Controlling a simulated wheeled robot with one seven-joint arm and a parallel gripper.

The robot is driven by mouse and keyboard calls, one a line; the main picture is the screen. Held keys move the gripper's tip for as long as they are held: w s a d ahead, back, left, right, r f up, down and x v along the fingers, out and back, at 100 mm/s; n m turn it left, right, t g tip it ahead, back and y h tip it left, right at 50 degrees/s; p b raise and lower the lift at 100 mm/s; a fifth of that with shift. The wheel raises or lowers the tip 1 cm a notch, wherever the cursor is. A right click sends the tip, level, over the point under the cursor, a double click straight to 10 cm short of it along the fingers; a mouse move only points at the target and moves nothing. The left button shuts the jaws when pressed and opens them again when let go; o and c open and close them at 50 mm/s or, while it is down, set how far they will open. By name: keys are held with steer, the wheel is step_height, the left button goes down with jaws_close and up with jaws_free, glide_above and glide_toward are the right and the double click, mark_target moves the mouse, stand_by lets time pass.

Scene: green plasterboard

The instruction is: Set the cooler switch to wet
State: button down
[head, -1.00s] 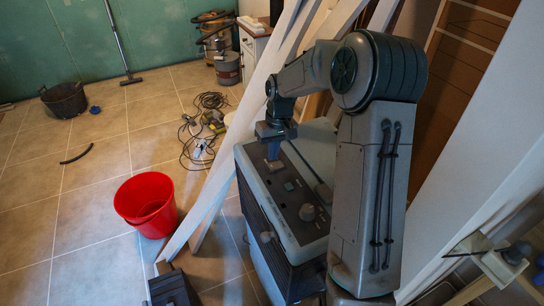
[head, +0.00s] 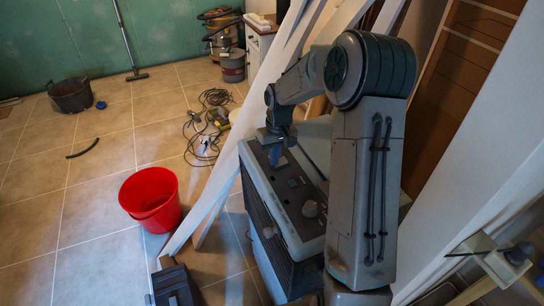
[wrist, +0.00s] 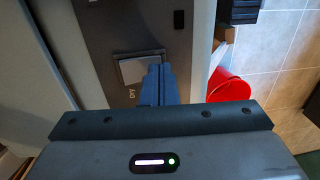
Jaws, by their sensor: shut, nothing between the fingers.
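The cooler (head: 262,205) is a grey box with a dark, sloped control panel on top, standing beneath my arm in the head view. In the wrist view a light grey rocker switch (wrist: 136,72) sits on the dark panel, with the label "DRY" (wrist: 131,93) beside its near edge. No "wet" label is readable. My gripper (wrist: 158,70) is shut and empty, with its blue fingertips at the right edge of the switch, partly covering it. I cannot tell whether they touch it. In the head view my gripper (head: 275,160) is over the far end of the panel.
The panel also carries a round knob (head: 310,208) and a small square button (head: 293,183). White boards (head: 235,165) lean close along the cooler's left side. A red bucket (head: 150,200) stands on the tiles at left, with tangled cables (head: 207,125) behind. The left floor is mostly open.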

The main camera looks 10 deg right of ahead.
steer(key=shift+w+d+r+p, duration=0.1)
steer(key=shift+d+r+p, duration=0.05)
steer(key=shift+d, duration=0.35)
steer(key=shift+w+d+r+p, duration=0.1)
steer(key=shift+d+p, duration=0.05)
steer(key=shift+d, duration=0.35)
steer(key=shift+r, duration=0.1)
step_height(320, 180, up, 14)
steer(key=a, duration=0.1)
steer(key=shift+s+a+p, duration=0.2)
steer(key=shift+a+p, duration=0.15)
